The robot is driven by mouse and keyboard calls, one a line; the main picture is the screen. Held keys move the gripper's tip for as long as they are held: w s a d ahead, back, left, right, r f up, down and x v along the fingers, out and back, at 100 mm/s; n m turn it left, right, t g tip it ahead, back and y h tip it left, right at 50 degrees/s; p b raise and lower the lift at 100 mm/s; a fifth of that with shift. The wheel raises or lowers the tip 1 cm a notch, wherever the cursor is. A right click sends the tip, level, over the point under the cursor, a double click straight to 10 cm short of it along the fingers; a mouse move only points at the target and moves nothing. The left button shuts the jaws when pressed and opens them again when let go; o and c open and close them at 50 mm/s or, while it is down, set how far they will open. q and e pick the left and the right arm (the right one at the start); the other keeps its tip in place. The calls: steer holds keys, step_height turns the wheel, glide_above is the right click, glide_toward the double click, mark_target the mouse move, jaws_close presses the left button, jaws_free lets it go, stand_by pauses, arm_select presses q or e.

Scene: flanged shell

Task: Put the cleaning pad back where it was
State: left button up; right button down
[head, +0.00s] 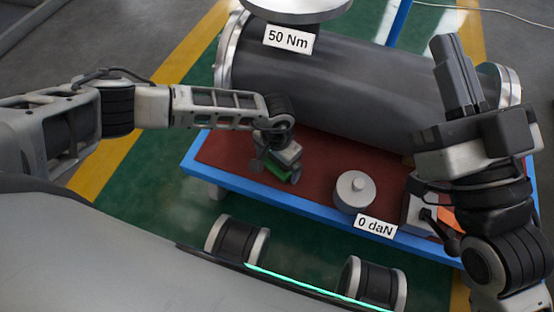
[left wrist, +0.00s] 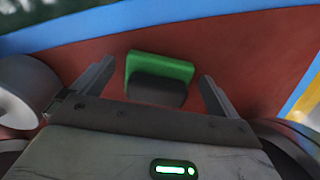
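The cleaning pad (head: 283,172) is a green block with a dark grey part, lying on the red top of the blue-edged bench. In the left wrist view the pad (left wrist: 160,68) lies between my left gripper's two spread fingers, with gaps on both sides. My left gripper (head: 276,168) is open and points down over the pad, partly hiding it in the head view. My right gripper (head: 458,70) points up at the right, in front of the dark cylinder; its fingers lie side by side and look shut, with nothing seen between them.
A large dark flanged cylinder (head: 330,85) lies behind the pad, labelled 50 Nm. A round metal weight (head: 356,192) stands to the pad's right, near a 0 daN label (head: 376,226). A light box with orange (head: 420,215) is partly hidden by my right arm.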

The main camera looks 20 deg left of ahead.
arm_select(q)
steer(key=shift+r, duration=0.2)
step_height(320, 180, up, 5)
steer(key=p, duration=0.3)
step_height(320, 180, up, 7)
steer(key=p, duration=0.2)
steer(key=shift+p, duration=0.3)
arm_select(e)
step_height(320, 180, down, 8)
steer(key=s+m+g+h, duration=0.2)
steer(key=m+g+h, duration=0.1)
steer(key=m+g, duration=0.2)
steer(key=shift+a+f+m+h, duration=0.15)
steer(key=shift+a+m+h, duration=0.15)
steer(key=shift+a+m, duration=0.2)
steer(key=shift+s, duration=0.1)
